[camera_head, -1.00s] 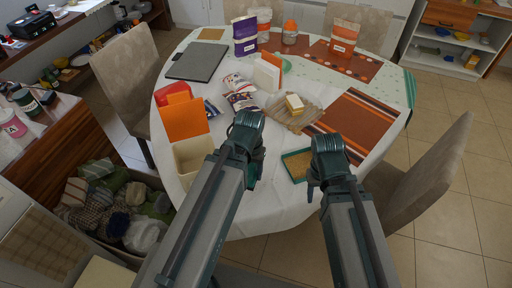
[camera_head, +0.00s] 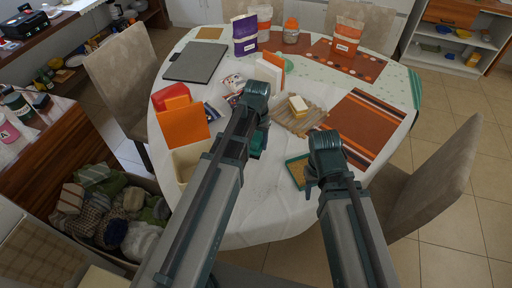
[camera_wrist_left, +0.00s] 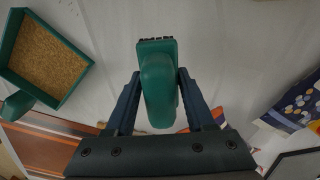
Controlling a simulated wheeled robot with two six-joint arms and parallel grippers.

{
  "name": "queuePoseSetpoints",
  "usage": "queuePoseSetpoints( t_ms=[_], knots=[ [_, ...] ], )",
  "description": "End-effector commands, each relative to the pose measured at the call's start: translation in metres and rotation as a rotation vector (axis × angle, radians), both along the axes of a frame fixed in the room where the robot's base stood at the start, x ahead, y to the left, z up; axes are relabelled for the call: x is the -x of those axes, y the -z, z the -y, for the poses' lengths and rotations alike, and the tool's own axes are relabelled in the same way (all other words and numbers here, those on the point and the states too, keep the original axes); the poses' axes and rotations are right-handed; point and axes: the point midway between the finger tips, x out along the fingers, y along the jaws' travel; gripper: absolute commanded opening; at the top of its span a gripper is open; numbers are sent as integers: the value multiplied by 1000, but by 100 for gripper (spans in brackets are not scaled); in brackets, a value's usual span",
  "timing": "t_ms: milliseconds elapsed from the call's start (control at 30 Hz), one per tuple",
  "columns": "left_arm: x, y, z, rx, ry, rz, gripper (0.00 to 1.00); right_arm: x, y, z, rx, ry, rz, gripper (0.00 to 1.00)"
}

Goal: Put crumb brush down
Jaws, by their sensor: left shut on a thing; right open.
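The green crumb brush (camera_wrist_left: 157,88) is between the two fingers of my left gripper (camera_wrist_left: 160,88), bristles toward the top of the left wrist view. In the head view, the brush (camera_head: 258,144) shows as a green patch beside my left arm, over the white tablecloth; I cannot tell whether it touches the cloth. My left gripper (camera_head: 262,122) is mostly hidden by its own wrist there. My right gripper (camera_head: 310,182) is open, low beside a green-rimmed dustpan (camera_head: 298,170) with a brown inside. The dustpan (camera_wrist_left: 45,60) also shows in the left wrist view.
A wooden board with a yellow-and-white block (camera_head: 298,104) and a striped brown mat (camera_head: 362,124) lie right of my left gripper. An orange panel (camera_head: 184,127) and a cream bin (camera_head: 188,162) stand left. White cloth (camera_head: 270,200) is bare near the front edge.

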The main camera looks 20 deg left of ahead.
Motion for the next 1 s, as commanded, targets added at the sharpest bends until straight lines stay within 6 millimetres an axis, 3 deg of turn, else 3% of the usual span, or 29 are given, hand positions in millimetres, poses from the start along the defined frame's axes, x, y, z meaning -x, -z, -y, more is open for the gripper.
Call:
queuePoseSetpoints(
  t_ms=[333, 767, 800, 967, 1000],
  knots=[
    [1, 35, 0, 0, 0, 0, 10, 0, 35, 0, 0, 0, 0, 50],
    [1, 39, 0, 0, 0, 0, 10, 0, 39, 0, 0, 0, 0, 50],
    [1, 39, 0, 0, 0, 0, 56, 0, 39, 0, 0, 0, 0, 50],
    [1, 38, 0, 0, 0, 0, 84, 0, 38, 0, 0, 0, 0, 50],
    [1, 37, 0, 0, 0, 0, 84, 0, 38, 0, 0, 0, 0, 50]
  ],
)
